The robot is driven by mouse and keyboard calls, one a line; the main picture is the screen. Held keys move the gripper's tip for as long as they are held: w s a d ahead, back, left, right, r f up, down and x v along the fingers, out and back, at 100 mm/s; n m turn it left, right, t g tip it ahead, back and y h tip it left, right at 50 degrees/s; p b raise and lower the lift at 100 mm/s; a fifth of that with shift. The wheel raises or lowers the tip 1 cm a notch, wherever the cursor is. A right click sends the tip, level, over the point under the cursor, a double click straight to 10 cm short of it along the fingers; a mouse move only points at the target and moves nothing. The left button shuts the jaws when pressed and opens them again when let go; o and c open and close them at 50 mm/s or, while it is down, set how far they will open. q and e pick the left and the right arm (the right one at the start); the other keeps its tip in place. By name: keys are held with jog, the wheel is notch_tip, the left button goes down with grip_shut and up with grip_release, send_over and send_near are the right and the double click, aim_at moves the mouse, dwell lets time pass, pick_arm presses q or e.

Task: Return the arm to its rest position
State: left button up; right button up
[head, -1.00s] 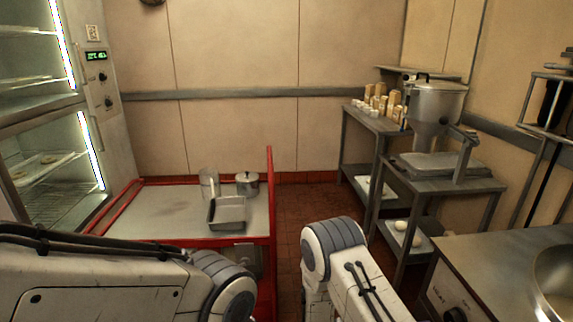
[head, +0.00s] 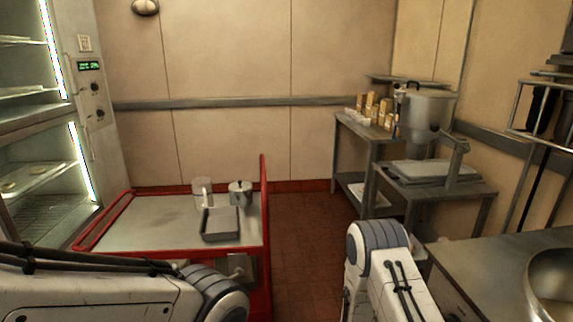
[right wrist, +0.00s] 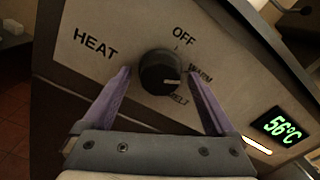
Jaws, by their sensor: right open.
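My right gripper (right wrist: 165,100) is open in the right wrist view, with its two purple fingers apart on either side of a black dial (right wrist: 160,72). The dial is on a panel marked HEAT, OFF, WARM and MELT, and its white mark points toward the lower right, near WARM and MELT. I cannot tell whether the fingers touch the dial. In the head view my right arm (head: 385,265) comes in at the lower right, its gripper hidden. My left arm (head: 110,285) lies across the lower left, and its gripper is out of view.
A green display (right wrist: 283,127) on the panel reads 56°C. A steel counter with a round bowl (head: 555,285) stands at the right. A red-edged cart (head: 150,215) holds a grey tray (head: 221,224), a clear jug (head: 202,192) and a lidded pot (head: 240,193). Red floor is clear between.

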jog(key=a+m+b, duration=0.3)
jog(key=a+m, duration=0.2)
jog(key=a, duration=0.5)
jog(key=shift+s+a+m, duration=0.2)
jog(key=shift+s+m, duration=0.1)
jog(key=shift+s, duration=0.1)
